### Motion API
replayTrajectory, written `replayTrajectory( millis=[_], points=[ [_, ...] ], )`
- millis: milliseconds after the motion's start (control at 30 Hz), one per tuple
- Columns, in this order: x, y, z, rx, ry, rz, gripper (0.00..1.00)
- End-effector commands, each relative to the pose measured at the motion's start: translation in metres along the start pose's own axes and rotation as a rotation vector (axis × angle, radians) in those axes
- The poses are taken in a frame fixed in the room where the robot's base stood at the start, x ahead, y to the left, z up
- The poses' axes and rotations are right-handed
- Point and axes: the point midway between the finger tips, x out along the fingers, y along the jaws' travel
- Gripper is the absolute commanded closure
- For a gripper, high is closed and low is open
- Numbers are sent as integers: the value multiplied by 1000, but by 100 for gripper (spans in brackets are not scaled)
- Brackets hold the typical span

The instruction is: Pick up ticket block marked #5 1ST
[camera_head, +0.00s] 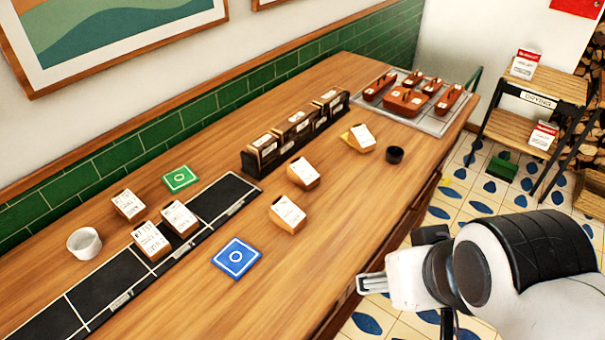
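Several wooden ticket blocks with white printed faces stand on the wooden counter. Three are at the left: one block (128,204) behind the black strip, and two blocks (150,241) (179,218) on it. Two more blocks (303,173) (287,214) stand mid-counter, and another block (361,138) sits farther back on a yellow piece. The print is too small to read, so I cannot tell which is #5 1ST. My gripper (368,284) is off the counter's front edge, at lower right, apart from all blocks. Its finger gap is not clear.
The black strip (105,272) has marked sections. A dark rack (295,134) and a tray (432,124) of brown pieces stand behind. Front-middle counter is clear.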

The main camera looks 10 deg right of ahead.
Motion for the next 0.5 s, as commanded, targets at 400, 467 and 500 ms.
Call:
replayTrajectory(
  millis=[400, 467, 500],
  points=[
    [4, 5, -11, 0, 14, 17, 43],
    [6, 9, -18, -2, 24, 29, 43],
    [8, 12, -24, -4, 32, 39, 43]
  ],
)
